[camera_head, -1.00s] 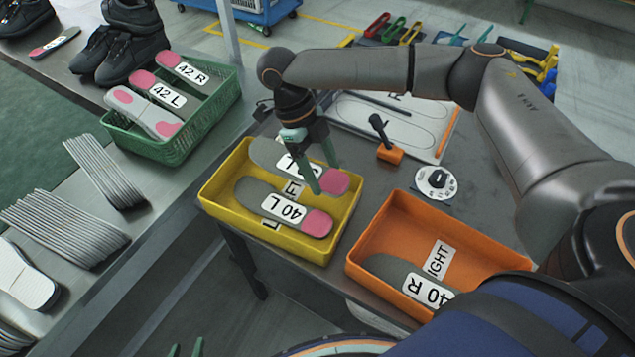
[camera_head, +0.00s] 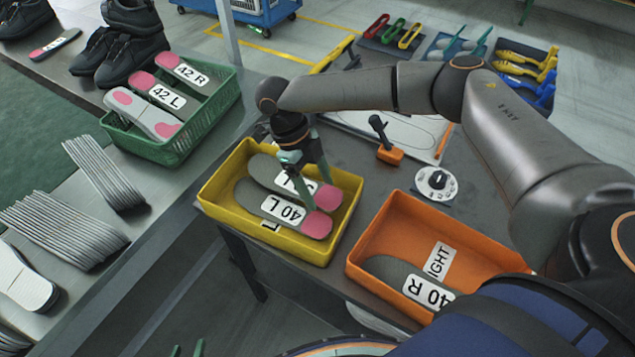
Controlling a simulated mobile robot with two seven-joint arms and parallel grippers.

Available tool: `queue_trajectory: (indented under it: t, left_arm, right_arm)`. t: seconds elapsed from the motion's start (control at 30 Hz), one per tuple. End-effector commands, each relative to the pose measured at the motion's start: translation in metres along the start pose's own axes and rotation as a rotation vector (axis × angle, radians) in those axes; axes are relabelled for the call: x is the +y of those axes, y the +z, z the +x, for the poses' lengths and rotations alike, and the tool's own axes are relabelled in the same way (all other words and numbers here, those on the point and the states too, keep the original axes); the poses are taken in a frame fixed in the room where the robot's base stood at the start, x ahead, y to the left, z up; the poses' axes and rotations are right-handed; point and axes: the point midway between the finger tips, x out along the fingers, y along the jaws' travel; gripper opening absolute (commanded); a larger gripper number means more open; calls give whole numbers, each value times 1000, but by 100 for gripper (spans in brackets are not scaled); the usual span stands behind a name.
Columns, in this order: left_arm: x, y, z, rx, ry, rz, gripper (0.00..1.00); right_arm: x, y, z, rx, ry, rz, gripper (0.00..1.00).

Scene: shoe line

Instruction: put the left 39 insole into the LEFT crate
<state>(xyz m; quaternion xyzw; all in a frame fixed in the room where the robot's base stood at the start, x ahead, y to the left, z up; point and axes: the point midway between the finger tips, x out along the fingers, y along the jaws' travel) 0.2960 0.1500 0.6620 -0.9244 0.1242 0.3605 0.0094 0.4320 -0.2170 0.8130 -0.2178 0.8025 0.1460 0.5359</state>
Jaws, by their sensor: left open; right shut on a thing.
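The yellow crate (camera_head: 218,203) is the LEFT crate; its floor label is mostly covered. My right gripper (camera_head: 318,196) reaches down into it, shut on a grey insole with a pink heel (camera_head: 268,168). This insole lies low inside the crate, on the far side. Its label is largely hidden by the fingers, so its size cannot be read. Beside it, nearer the front, lies the insole marked 40 L (camera_head: 317,226). The two appear to touch or overlap slightly. My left gripper (camera_head: 187,349) shows only its green fingertips at the bottom edge, apart and empty.
The orange RIGHT crate (camera_head: 378,232) with an insole marked 40 R (camera_head: 390,268) stands to the right. A green basket (camera_head: 190,145) holds insoles marked 42. An orange-based tool (camera_head: 389,154) and a round dial (camera_head: 436,183) stand behind the crates.

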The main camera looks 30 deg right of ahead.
Motion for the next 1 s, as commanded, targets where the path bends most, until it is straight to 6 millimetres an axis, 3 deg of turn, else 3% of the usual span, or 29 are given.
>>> queue_trajectory:
  t: [0.13, 0.17, 0.4, 0.77, 0.87, 1.0]
  left_arm:
    - [0, 0, 0, 0, 0, 0, 50]
    - [0, 0, 0, 0, 0, 0, 50]
    - [0, 3, 0, -4, -1, 0, 50]
    - [-1, 4, 1, -6, -2, 0, 50]
    - [-1, 4, 1, -7, -2, 0, 50]
    - [-1, 2, -1, -7, -2, 0, 50]
  right_arm:
    - [0, 1, 2, -1, 0, 0, 20]
    - [0, 1, 2, -1, 0, 0, 74]
    - [0, 1, 2, 0, 0, 0, 100]
    - [-1, -1, -4, -2, -2, 1, 100]
    - [-1, -4, -17, -4, -2, 2, 100]
    - [0, -3, -48, -4, 0, 1, 100]
